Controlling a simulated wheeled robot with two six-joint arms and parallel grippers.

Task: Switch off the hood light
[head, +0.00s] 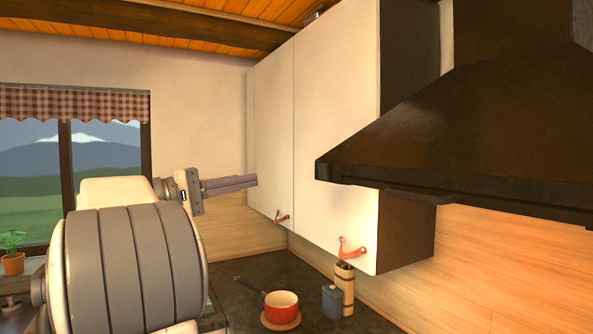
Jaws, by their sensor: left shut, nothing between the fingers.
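The black range hood (455,130) fills the upper right of the head view, seen from its side and slightly below. A flat dark piece (418,197) sticks out under its lower edge. I cannot make out a switch or the lamp itself, and the hood's underside is mostly hidden. The wooden wall below the hood looks warmly lit. My left gripper (254,181) is shut and empty, pointing right in front of the white cupboards, well left of the hood. My right gripper is not in view.
White wall cupboards (335,120) with leather pulls (350,250) hang left of the hood. On the dark counter (245,275) below stand a red pan (281,306), a blue-grey container (331,302) and a wooden holder (345,288). A potted plant (13,262) stands by the window.

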